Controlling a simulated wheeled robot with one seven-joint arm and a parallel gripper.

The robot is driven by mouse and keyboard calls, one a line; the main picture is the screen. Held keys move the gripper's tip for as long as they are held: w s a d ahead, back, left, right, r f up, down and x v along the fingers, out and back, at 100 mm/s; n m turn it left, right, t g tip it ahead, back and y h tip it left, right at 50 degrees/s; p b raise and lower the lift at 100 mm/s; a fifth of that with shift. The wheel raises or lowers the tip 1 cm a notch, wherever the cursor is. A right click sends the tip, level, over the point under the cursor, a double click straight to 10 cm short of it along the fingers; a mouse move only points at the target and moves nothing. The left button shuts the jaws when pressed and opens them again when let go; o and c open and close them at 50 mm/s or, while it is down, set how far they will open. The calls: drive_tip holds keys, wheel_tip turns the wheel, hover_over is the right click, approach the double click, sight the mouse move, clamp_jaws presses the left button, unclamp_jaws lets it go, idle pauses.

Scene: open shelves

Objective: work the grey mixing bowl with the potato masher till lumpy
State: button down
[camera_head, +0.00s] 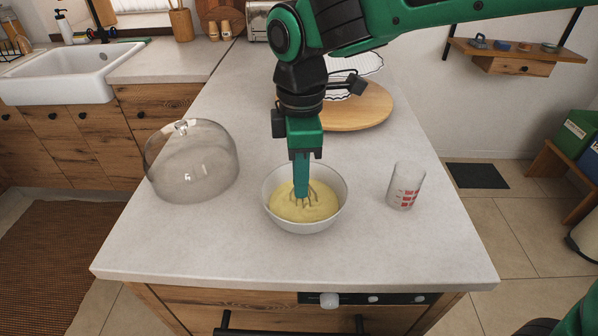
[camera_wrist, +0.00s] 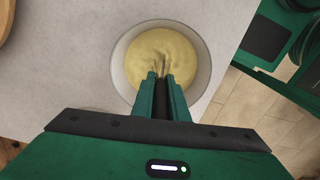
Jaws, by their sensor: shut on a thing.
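The light grey mixing bowl (camera_head: 305,228) stands on the counter, below my gripper, and holds a yellow mixture (camera_head: 284,209). In the wrist view the bowl (camera_wrist: 119,68) and the mixture (camera_wrist: 155,42) show from above, with a swirled surface. My gripper (camera_head: 301,188) points straight down over the bowl, shut on the potato masher (camera_head: 313,198). Only the masher's thin wires show below the fingers, dipping into the mixture; its handle is hidden. In the wrist view the fingertips (camera_wrist: 161,78) are close together at the near side of the bowl.
A glass dome (camera_head: 190,165) stands to the left of the bowl, and a measuring cup with red marks (camera_head: 405,187) to the right. A round wooden board (camera_head: 362,112) lies behind, with a white scalloped dish. The counter (camera_head: 220,245) is clear in front.

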drive_tip(key=shift+w+d, duration=0.5)
drive_tip(key=shift+d, duration=0.15)
drive_tip(key=shift+a, duration=0.2)
drive_tip(key=shift+a, duration=0.4)
drive_tip(key=shift+d, duration=0.15)
drive_tip(key=shift+d, duration=0.35)
drive_tip(key=shift+w+a, duration=0.1)
